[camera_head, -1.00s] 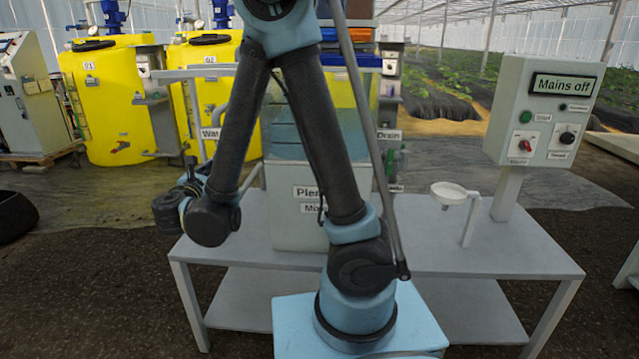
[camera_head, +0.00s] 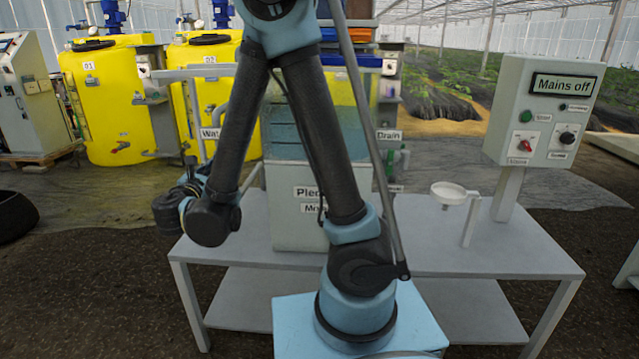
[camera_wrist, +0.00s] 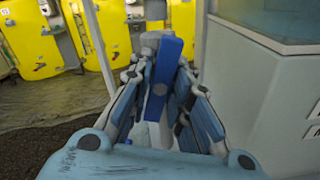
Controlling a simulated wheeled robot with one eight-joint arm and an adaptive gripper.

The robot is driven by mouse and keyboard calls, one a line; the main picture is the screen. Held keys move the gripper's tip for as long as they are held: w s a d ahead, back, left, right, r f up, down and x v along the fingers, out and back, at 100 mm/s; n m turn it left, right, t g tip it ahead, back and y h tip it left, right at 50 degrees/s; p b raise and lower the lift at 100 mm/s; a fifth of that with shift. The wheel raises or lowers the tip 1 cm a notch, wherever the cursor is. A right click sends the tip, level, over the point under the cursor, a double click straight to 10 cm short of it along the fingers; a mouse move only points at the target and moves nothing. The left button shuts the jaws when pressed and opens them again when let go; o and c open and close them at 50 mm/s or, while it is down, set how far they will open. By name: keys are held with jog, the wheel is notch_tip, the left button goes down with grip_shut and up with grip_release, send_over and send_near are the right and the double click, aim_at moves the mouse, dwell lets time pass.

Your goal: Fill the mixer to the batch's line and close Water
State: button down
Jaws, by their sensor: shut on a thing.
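The mixer (camera_head: 296,218) is a tall box on the bench with a clear upper part and a grey lower part. Dark lines cross its clear part, which is partly behind my arm, and I cannot tell the liquid level exactly. The Water label (camera_head: 210,133) is at its left and the Drain label (camera_head: 389,135) at its right. In the wrist view, my gripper (camera_wrist: 160,100) is shut on a blue valve handle (camera_wrist: 166,62), which stands upright beside the mixer wall (camera_wrist: 275,100).
A control box (camera_head: 545,115) reading "Mains off" stands at the right of the bench (camera_head: 480,250). A small white funnel cup (camera_head: 448,193) on a stand is left of it. Yellow tanks (camera_head: 110,100) stand behind. The bench's right front is clear.

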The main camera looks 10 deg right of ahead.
dwell(0.6)
jog(key=m, duration=0.3)
jog(key=shift+m, duration=0.4)
jog(key=m, duration=0.4)
jog(key=shift+m, duration=0.8)
jog(key=shift+d+f, duration=0.1)
jog(key=shift+d, duration=0.05)
dwell(3.8)
jog(key=shift+m, duration=0.7)
jog(key=m, duration=0.4)
